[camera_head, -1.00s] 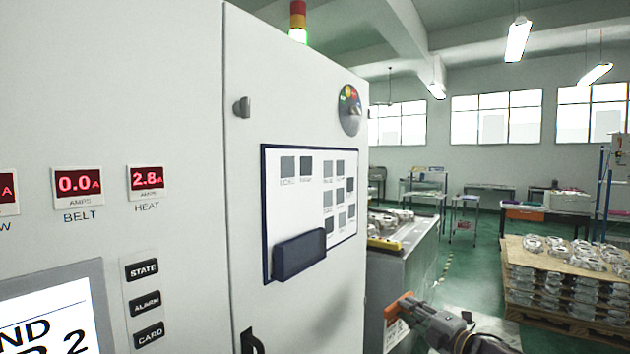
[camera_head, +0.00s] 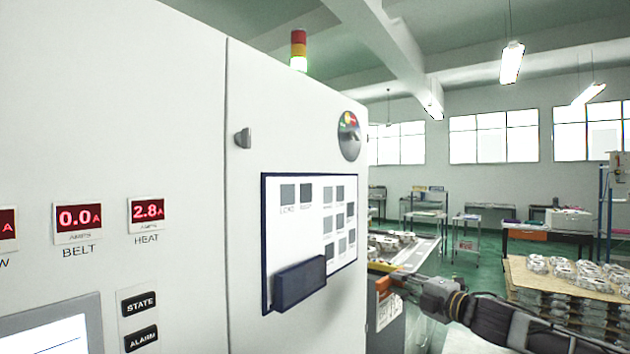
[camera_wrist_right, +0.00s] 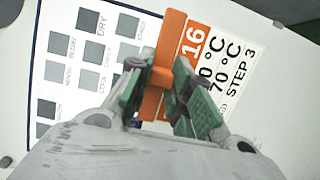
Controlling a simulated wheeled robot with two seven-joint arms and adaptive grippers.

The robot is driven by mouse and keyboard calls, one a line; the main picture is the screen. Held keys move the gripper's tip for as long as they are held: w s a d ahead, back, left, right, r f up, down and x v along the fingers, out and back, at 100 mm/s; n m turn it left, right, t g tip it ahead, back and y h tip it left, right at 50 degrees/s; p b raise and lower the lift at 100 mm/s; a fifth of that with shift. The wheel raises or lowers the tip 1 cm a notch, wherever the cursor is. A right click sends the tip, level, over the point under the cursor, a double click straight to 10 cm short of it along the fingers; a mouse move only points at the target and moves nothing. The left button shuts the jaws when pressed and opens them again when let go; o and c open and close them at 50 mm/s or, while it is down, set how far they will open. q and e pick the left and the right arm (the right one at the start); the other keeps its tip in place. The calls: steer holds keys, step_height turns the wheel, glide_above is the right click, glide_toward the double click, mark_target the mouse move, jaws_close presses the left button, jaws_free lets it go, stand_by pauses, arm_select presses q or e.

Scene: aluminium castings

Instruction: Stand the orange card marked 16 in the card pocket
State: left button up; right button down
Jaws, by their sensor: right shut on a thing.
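The orange card marked 16 (camera_wrist_right: 215,65) has a white face with an orange band and printed text. My right gripper (camera_wrist_right: 160,75) is shut on its orange edge piece, between green-padded fingers. In the head view the card (camera_head: 387,309) hangs below the right gripper (camera_head: 393,282), to the right of the cabinet's edge and clear of the pocket. The card pocket (camera_head: 300,284) is a dark blue box low on the white board on the cabinet door. In this view I see no card in it. My left gripper is not in view.
The white board (camera_head: 290,230) carries grey labelled squares, also seen in the wrist view behind the card. A table with castings (camera_head: 400,242) stands behind the arm; stacked castings (camera_head: 560,275) are at right.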

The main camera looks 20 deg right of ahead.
steer(key=shift+w+a+r, duration=0.1)
steer(key=shift+a+r, duration=0.25)
steer(key=shift+r, duration=0.55)
steer(key=shift+w+a+r, duration=0.1)
steer(key=shift+a+r, duration=0.25)
steer(key=shift+r, duration=0.55)
steer(key=shift+w+a+r, duration=0.1)
steer(key=shift+a+r, duration=0.25)
steer(key=shift+r, duration=0.55)
steer(key=shift+a+r, duration=0.1)
steer(key=shift+r, duration=0.1)
steer(key=shift+a+r+p, duration=0.25)
steer(key=shift+r+p, duration=0.05)
steer(key=shift+r, duration=0.15)
steer(key=shift+r+n, duration=0.2)
steer(key=shift+n, duration=0.1)
steer(key=shift+a+r+y, duration=0.2)
steer(key=shift+a+r, duration=0.3)
steer(key=shift+r, duration=0.35)
steer(key=shift+a+r+y, duration=0.2)
steer(key=shift+a+r, duration=0.3)
steer(key=shift+r, duration=0.35)
steer(key=s+a+r+n+g+y+p, duration=0.1)
steer(key=s+a+r+p, duration=0.1)
steer(key=a+r, duration=1.4)
steer(key=s+a, duration=0.1)
steer(key=a, duration=0.3)
steer(key=shift+r+y+p, duration=0.25)
steer(key=shift+y+p, duration=0.05)
steer(key=shift+y, duration=0.1)
